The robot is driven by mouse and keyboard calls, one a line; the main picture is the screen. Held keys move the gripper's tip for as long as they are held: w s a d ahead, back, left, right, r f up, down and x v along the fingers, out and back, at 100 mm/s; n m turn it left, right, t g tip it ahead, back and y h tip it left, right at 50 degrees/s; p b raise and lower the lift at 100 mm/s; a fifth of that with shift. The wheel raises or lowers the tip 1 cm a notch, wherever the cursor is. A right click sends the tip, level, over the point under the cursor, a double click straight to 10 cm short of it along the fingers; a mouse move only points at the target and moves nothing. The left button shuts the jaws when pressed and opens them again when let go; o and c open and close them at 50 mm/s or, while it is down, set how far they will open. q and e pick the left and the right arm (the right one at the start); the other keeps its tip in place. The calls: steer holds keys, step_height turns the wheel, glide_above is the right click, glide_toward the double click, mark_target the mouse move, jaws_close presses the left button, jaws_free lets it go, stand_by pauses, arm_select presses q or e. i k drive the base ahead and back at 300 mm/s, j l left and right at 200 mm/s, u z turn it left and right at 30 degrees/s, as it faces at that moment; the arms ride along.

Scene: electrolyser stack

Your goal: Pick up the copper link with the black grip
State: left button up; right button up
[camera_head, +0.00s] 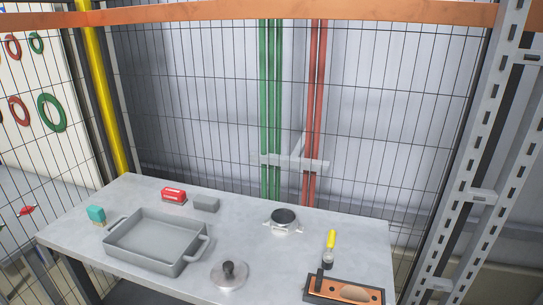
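A flat copper piece (376,298) lies at the front right of the grey table, in or on a dark rectangular frame, with its near side close to the bottom edge of the picture. A small black upright grip (319,279) stands at its left end. A paler oval patch shows on the copper. I cannot tell whether the grip is fixed to the copper. Neither of my grippers is in view.
On the table (250,215) are a grey tray with handles (150,262), a metal disc with a black knob (229,284), a round dark-topped fitting (284,215), a yellow-handled tool (331,239), a red box (174,195), a grey block (206,204) and a teal-topped item (96,213). Mesh fencing stands behind.

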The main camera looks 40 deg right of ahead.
mark_target(327, 290)
steer(key=z, duration=1.2)
